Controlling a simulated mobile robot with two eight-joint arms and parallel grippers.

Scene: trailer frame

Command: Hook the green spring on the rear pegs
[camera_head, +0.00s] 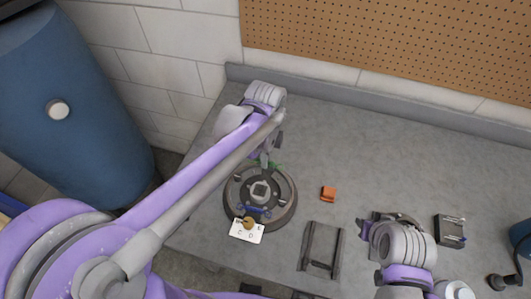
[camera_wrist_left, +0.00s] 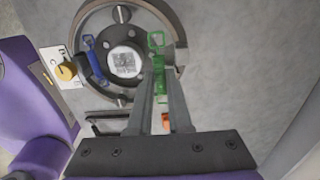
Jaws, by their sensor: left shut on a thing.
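The green spring (camera_wrist_left: 157,41) is between the fingers of my left gripper (camera_wrist_left: 160,75) in the left wrist view, its looped end sticking out past the fingertips. In the head view the left gripper (camera_head: 268,158) is over the far rim of the round drum assembly (camera_head: 291,200), and a bit of the green spring (camera_head: 279,166) shows beside it. A blue spring (camera_head: 257,209) lies across the drum's near side; it also shows in the left wrist view (camera_wrist_left: 94,63). Whether the green spring touches any peg I cannot tell. My right gripper (camera_head: 366,229) is above the bench at right, its jaws unclear.
A white lettered card (camera_head: 240,237) with a brass knob (camera_head: 248,223) is at the drum's near edge. An orange block (camera_head: 328,193), a dark frame (camera_head: 309,260) and a black block with pins (camera_head: 450,231) are to the right. The bench behind the orange block is clear.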

